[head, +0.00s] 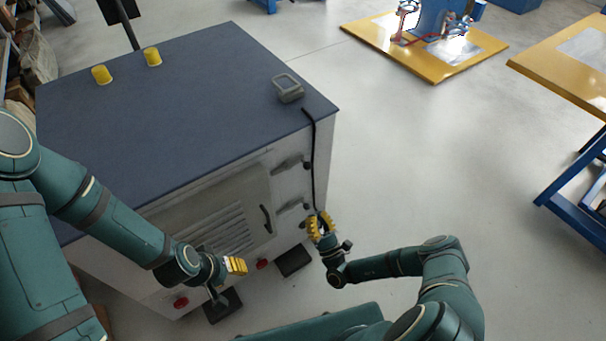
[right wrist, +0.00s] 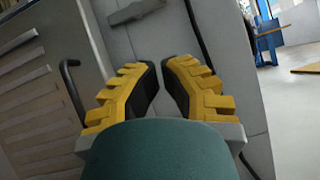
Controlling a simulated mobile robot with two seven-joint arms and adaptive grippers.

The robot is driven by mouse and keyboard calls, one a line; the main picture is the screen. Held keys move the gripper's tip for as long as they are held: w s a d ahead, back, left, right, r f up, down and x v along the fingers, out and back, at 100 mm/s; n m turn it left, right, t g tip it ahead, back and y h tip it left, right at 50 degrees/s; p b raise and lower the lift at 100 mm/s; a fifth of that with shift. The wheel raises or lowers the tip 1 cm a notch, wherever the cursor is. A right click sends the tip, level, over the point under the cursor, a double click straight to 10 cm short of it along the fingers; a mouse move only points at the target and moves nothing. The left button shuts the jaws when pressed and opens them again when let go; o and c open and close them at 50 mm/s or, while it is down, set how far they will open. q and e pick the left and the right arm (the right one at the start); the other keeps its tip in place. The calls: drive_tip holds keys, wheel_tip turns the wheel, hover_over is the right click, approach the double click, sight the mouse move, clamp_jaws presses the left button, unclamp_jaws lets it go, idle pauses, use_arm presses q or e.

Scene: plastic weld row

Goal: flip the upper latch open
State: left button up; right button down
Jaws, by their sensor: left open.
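The upper latch (head: 289,163) is a grey lever on the cabinet's front face, right of the door; it lies slantwise and nothing touches it. A similar lower latch (head: 290,206) sits below it. My right gripper (head: 319,222) is near the cabinet's front right edge, below and right of the upper latch. Its yellow fingers show a narrow empty gap in the right wrist view (right wrist: 161,68). A grey latch (right wrist: 137,12) is beyond the fingertips there; I cannot tell which one. My left gripper (head: 237,266) is open and empty, low before the cabinet.
The cabinet (head: 185,90) has a dark blue top with two yellow cups and a grey device (head: 288,88). A black cable (head: 313,160) hangs down near the right edge. The door handle (head: 266,219) juts out left of the latches.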

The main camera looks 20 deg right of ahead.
sight(291, 168)
drive_tip(key=s+d+r+x, duration=0.1)
drive_tip(key=r+x, duration=0.1)
drive_tip(key=x, duration=1)
drive_tip(key=shift+r, duration=0.4)
